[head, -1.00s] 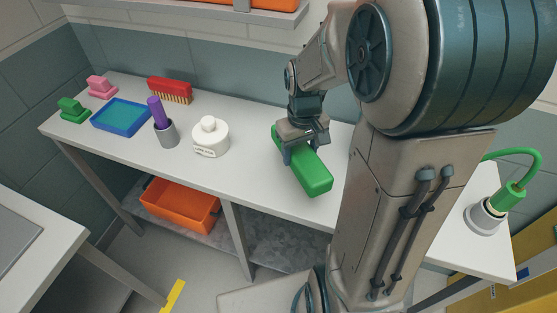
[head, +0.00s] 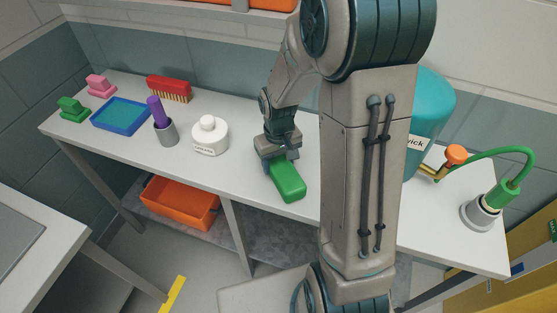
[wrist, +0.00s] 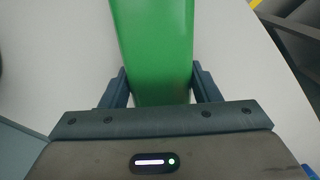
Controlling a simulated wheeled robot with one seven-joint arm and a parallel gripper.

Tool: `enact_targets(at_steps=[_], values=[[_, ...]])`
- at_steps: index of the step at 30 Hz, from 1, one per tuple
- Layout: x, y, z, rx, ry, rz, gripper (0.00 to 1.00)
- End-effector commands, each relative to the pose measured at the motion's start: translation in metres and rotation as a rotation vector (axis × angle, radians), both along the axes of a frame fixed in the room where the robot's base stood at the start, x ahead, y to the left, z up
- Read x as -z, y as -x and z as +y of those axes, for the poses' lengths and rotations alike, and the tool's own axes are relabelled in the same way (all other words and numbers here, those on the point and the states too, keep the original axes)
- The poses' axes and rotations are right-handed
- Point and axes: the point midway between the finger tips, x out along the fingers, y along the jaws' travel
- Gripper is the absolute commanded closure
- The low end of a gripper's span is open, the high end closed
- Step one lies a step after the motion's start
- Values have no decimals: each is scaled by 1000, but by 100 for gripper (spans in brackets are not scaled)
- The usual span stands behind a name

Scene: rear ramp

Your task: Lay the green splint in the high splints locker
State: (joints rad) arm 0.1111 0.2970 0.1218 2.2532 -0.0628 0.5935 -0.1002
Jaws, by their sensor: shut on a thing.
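The green splint (head: 287,183) is a long green block in the head view, over the middle of the white bench. My gripper (head: 279,158) is shut on it near its far end. In the wrist view the green splint (wrist: 152,50) runs away from between the two fingers of my gripper (wrist: 160,88). I cannot tell whether the splint touches the bench top or hangs just above it. An orange bin on a high shelf (head: 215,8) shows only at the top edge; no label on it is visible. My arm hides part of the bench.
On the white bench (head: 238,185) stand a white bottle (head: 210,137), a grey cup with a purple item (head: 165,130), a red brush (head: 170,88) and a blue tray (head: 121,116). A teal tank (head: 430,110) and a green hose (head: 500,153) are at right. An orange bin (head: 180,203) sits below.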

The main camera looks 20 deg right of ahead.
Motion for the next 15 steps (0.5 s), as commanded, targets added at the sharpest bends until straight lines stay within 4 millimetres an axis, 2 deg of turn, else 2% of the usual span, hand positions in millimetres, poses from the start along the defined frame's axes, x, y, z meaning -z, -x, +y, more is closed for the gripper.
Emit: enact_targets(at_steps=[5, 6, 8, 15], values=[[5, 0, 0, 0, 0, 0, 74], [4, 0, 0, 0, 0, 0, 36], [3, 0, 0, 0, 0, 0, 22], [3, 0, 0, 0, 0, 0, 22]])
